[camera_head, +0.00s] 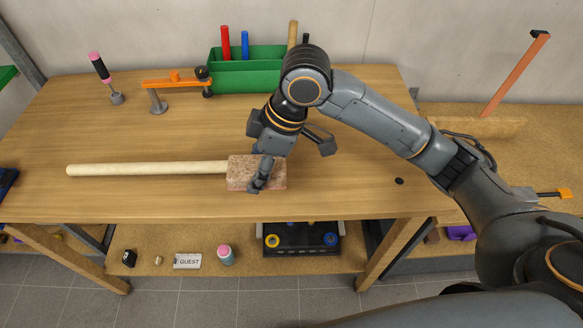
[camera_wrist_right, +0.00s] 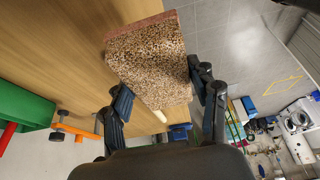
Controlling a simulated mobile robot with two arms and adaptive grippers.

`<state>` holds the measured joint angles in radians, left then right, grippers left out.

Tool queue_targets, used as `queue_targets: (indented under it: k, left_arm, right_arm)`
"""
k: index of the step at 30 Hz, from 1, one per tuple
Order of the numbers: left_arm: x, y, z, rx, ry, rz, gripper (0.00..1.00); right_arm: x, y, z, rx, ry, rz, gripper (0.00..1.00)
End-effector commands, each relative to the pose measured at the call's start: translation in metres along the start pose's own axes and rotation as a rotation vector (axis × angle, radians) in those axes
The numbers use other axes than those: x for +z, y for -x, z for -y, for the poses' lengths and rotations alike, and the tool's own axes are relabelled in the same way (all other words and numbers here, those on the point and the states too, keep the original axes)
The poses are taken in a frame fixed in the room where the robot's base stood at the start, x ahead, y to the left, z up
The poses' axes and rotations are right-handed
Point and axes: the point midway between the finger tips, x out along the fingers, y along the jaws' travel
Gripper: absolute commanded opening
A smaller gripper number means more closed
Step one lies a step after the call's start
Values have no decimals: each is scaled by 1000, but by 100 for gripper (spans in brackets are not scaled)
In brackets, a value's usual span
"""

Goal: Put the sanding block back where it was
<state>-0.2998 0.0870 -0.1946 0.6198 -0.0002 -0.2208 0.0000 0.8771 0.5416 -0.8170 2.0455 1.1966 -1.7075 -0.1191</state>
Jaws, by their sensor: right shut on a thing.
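The sanding block (camera_head: 240,171) is a brown, speckled block with a reddish edge, at the front middle of the workbench. My right gripper (camera_head: 262,174) comes down over its right part and is shut on it. In the right wrist view the block (camera_wrist_right: 148,58) sits between the two fingers of the gripper (camera_wrist_right: 165,98). I cannot tell whether it rests on the bench top or is just above it. A pale wooden rod (camera_head: 148,169) lies to its left, its right end at or behind the block. My left gripper is not in view.
On the workbench (camera_head: 150,200), a green tool holder (camera_head: 245,78) with several upright handles stands at the back. An orange clamp-like tool (camera_head: 176,83) and a pink-and-black tool (camera_head: 99,67) stand back left. The front left is clear. A lower shelf (camera_head: 190,242) holds small items.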

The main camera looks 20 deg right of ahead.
Motion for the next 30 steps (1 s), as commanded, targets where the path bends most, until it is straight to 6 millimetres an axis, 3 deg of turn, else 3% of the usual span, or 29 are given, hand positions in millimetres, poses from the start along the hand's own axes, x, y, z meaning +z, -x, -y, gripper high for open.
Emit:
queue_targets:
  k: [7,12,23,30]
  left_arm:
    - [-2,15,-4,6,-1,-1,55]
    - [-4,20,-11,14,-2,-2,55]
    - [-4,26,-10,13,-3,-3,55]
    - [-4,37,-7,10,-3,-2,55]
  right_arm:
    - [47,-9,-51,0,-13,5,28]
    - [73,-33,-71,-1,-10,4,28]
    - [99,-57,-91,0,-9,4,28]
    - [108,-81,-90,3,-4,2,28]
